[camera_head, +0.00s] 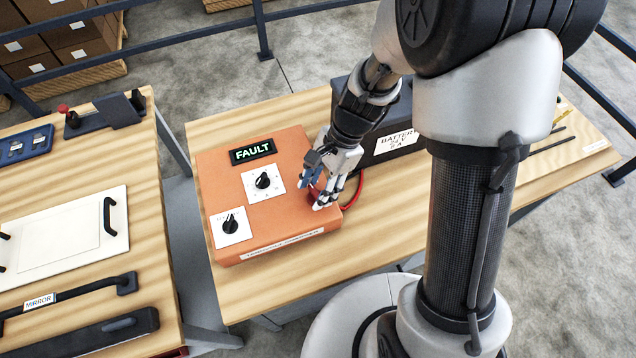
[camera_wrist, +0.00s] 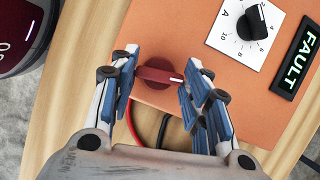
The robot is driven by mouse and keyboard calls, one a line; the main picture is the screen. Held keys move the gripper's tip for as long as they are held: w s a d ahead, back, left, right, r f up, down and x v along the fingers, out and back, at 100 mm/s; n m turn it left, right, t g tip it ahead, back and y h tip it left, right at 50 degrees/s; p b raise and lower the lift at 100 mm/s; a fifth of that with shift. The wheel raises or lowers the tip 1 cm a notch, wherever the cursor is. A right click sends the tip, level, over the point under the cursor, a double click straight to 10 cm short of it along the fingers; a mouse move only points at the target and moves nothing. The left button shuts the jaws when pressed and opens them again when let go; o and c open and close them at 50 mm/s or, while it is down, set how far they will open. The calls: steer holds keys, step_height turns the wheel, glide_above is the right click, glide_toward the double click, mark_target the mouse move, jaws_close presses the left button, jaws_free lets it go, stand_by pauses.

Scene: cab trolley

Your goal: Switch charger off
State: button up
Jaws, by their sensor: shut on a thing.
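The charger is an orange box (camera_head: 222,172) on the wooden bench. Its lit display (camera_head: 253,151) reads FAULT in green, and it also shows in the wrist view (camera_wrist: 298,60). A red rotary switch (camera_wrist: 160,76) with a white mark sits near the box's edge. In the wrist view its white mark points to the right. My gripper (camera_wrist: 161,70) has its fingers on both sides of the switch, closed on it. In the head view my gripper (camera_head: 318,188) reaches down over the box's right side and hides most of the switch.
Two black knobs on white dials, the upper (camera_head: 263,181) and the lower (camera_head: 230,223), sit left of my gripper. A dark battery (camera_head: 375,140) stands close behind, with a red cable (camera_head: 357,190) beside the box. Another bench (camera_head: 150,215) is at left.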

steer(key=n+g+h+p, duration=0.1)
steer(key=n+p, duration=0.1)
steer(key=n, duration=0.2)
steer(key=shift+w+a+r+n+p, duration=0.1)
steer(key=shift+n+p, duration=0.2)
steer(key=n+g+h+p, duration=0.1)
steer(key=n, duration=0.2)
steer(key=shift+a+n+p, duration=0.1)
steer(key=shift+n+p, duration=0.2)
steer(key=shift+p, duration=0.05)
steer(key=n+h+p, duration=0.1)
steer(key=n, duration=0.2)
steer(key=shift+w+n+h, duration=0.1)
steer(key=shift+n+h, duration=0.2)
steer(key=shift+h, duration=0.1)
steer(key=shift+a+n+h+p, duration=0.15)
steer(key=shift+n+h+p, duration=0.45)
steer(key=shift+n, duration=1.2)
steer(key=o, duration=1.1)
steer(key=shift+c, duration=0.2)
steer(key=v, duration=1.1)
steer(key=shift+w+a+r, duration=0.2)
steer(key=shift+r, duration=0.15)
